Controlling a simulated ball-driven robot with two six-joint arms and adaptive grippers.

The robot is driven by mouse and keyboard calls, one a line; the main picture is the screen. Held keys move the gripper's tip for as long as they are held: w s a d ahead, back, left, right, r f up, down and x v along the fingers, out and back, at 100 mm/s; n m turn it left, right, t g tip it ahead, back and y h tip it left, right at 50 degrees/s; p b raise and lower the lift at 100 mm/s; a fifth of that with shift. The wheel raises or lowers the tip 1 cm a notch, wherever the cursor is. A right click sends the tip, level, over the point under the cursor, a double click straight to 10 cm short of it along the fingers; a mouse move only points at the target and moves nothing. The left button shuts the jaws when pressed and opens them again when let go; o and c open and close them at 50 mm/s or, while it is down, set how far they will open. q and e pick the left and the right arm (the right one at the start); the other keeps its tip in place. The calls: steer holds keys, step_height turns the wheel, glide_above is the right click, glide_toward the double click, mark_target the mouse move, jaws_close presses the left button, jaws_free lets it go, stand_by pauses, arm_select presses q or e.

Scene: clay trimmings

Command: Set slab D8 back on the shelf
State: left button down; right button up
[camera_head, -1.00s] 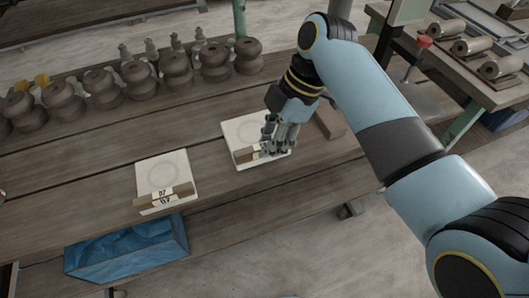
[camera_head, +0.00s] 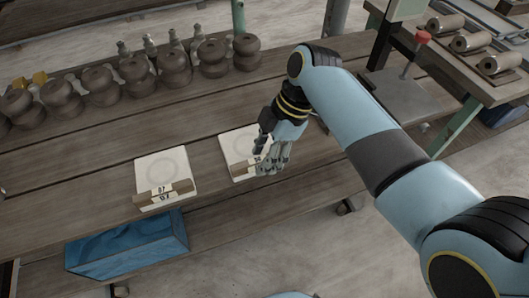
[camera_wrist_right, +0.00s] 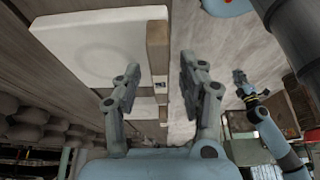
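Two pale square slabs lie on the wooden shelf, each with a brown strip along its front. The left slab's tag (camera_head: 161,190) seems to read D7. I take the other as slab D8 (camera_head: 238,145); its tag is not readable and its right part is hidden by my right gripper (camera_head: 268,170). In the wrist view slab D8 (camera_wrist_right: 90,45) looms large, its strip (camera_wrist_right: 157,45) between the fingers of the right gripper (camera_wrist_right: 159,70). Gaps show on both sides, so the gripper is open. My left gripper (camera_wrist_right: 241,80) shows small there, its state unclear.
A row of dark rounded pots (camera_head: 137,68) stands behind the slabs. A blue-lined crate (camera_head: 125,250) is below the shelf's front edge. A side bench (camera_head: 478,85) with rollers stands at the right. Bare shelf lies between the slabs.

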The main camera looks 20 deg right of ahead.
steer(key=v, duration=1.2)
stand_by(0.3)
